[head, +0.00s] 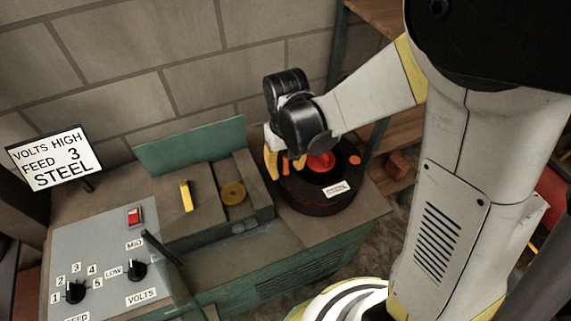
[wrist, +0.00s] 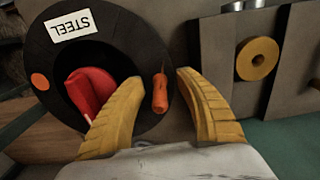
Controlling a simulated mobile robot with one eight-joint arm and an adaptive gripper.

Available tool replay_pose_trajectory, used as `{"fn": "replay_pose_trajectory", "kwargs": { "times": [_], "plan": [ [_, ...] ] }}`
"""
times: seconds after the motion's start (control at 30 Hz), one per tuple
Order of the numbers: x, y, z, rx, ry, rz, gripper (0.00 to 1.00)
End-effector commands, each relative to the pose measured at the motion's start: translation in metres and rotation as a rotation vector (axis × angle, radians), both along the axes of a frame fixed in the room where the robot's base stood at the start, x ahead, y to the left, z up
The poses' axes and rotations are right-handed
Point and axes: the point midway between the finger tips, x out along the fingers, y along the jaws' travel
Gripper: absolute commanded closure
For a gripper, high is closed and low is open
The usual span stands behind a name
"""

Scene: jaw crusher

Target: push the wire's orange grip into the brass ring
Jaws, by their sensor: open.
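The wire's orange grip (wrist: 160,96) lies on the rim of a black spool (wrist: 60,90), with a thin dark end pointing up from it in the wrist view. My gripper (wrist: 158,79) has its yellow fingers apart, one on each side of the grip; I cannot tell whether they touch it. In the head view my gripper (head: 284,166) is over the left side of the spool (head: 315,202) and mostly hides the grip. The brass ring (head: 233,193) sits on the grey feeder block left of the spool; it also shows at the right in the wrist view (wrist: 257,58).
The spool has a red centre (head: 320,163) and a white STEEL label (wrist: 83,25). A yellow lever (head: 186,196) and an upright green plate (head: 190,144) stand near the ring. The control panel (head: 105,255) with knobs and a sign (head: 55,158) are at the left.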

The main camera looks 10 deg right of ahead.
Motion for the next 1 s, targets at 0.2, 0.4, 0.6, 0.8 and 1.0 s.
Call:
{"fn": "replay_pose_trajectory", "kwargs": {
  "times": [0.2, 0.4, 0.6, 0.8, 1.0],
  "plan": [
    [0.000, 0.000, 0.000, 0.000, 0.000, 0.000, 0.69],
    [0.000, 0.000, 0.000, 0.000, 0.000, 0.000, 1.00],
    [0.000, 0.000, 0.000, 0.000, 0.000, 0.000, 1.00],
    [0.000, 0.000, 0.003, 0.000, 0.000, 0.000, 1.00],
    [0.000, 0.000, 0.011, 0.000, 0.000, 0.000, 1.00]
  ]
}}
